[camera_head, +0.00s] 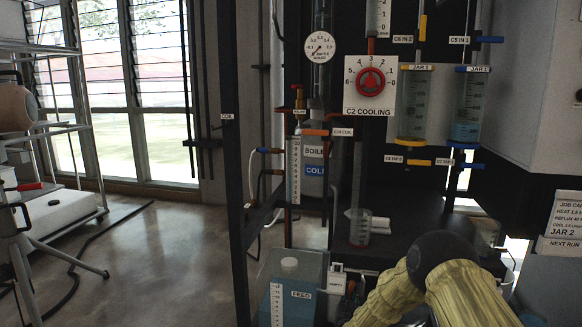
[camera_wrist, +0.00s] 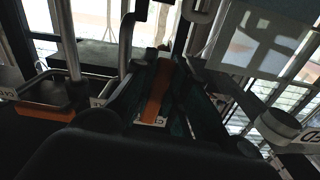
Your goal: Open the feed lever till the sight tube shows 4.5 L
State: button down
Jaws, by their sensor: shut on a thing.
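My gripper (camera_wrist: 158,92) shows in the wrist view, its dark green fingers shut on an orange lever (camera_wrist: 160,85). A white tag below the lever is too small to read, so I cannot confirm it as the feed lever. In the head view my arm hides the gripper and lever at the lower right. The blue feed tank (camera_head: 305,270) labelled FEED stands at bottom centre, with a scale strip (camera_head: 277,303) on its front. An upright sight tube (camera_head: 294,170) with a scale stands above it; its level is too small to read.
A small beaker (camera_head: 359,228) stands on the shelf. Open floor (camera_head: 170,240) lies left of the rack.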

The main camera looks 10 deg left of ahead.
jog(key=shift+w+d+r+n, duration=0.1)
jog(key=shift+d+r+n, duration=0.1)
jog(key=shift+d+n, duration=0.4)
jog(key=c, duration=1.3)
grip_release()
jog(key=shift+f, duration=0.1)
jog(key=shift+c, duration=0.2)
jog(key=shift+a, duration=0.35)
jog(key=shift+s+p, duration=0.8)
jog(key=shift+s, duration=0.5)
jog(key=s+p, duration=0.2)
jog(key=s, duration=0.2)
jog(key=shift+s+f, duration=0.1)
jog(key=shift+s, duration=0.2)
jog(key=s, duration=1.2)
